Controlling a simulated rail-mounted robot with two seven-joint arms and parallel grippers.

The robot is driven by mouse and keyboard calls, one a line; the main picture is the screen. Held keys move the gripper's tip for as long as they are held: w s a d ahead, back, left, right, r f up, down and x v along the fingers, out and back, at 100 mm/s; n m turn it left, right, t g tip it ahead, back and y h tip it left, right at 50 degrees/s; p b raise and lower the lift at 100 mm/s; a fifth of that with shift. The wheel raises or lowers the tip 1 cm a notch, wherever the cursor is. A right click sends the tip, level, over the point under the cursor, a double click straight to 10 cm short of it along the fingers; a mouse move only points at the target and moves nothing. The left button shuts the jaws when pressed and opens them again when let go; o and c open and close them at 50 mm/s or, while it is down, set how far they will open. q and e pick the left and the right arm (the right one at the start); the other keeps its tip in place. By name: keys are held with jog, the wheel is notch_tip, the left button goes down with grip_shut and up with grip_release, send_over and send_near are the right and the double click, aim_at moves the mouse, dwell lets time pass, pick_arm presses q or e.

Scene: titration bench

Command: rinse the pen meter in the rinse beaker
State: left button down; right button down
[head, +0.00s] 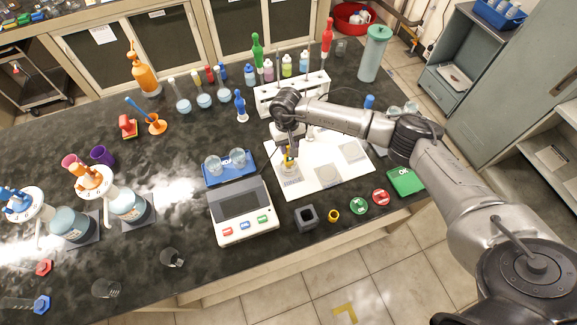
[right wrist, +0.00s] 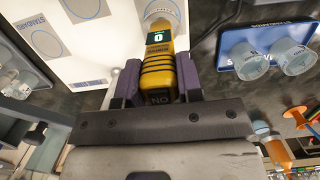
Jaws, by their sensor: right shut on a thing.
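The yellow pen meter (right wrist: 158,75) is clamped between the dark fingers of my right gripper (right wrist: 157,85). In the head view the yellow pen meter (head: 288,160) points down over the left part of the white mat (head: 325,180). A clear glass vessel (right wrist: 160,14) shows at the meter's far end in the wrist view; I cannot tell whether the tip is inside it or only above it. My left gripper is out of view.
Two small beakers (head: 213,164) stand on a blue tray (head: 229,178) left of the mat, behind a grey instrument (head: 243,215) with coloured buttons. A white rack (head: 265,101) with bottles is behind. Black holder (head: 306,217) and coloured discs line the front edge.

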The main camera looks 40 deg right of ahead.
jog(key=shift+r, duration=0.1)
jog(key=shift+r+p, duration=0.3)
jog(key=shift+r, duration=0.3)
jog(key=shift+r+p, duration=0.95)
jog(key=shift+r, duration=1.8)
jog(key=shift+r, duration=0.1)
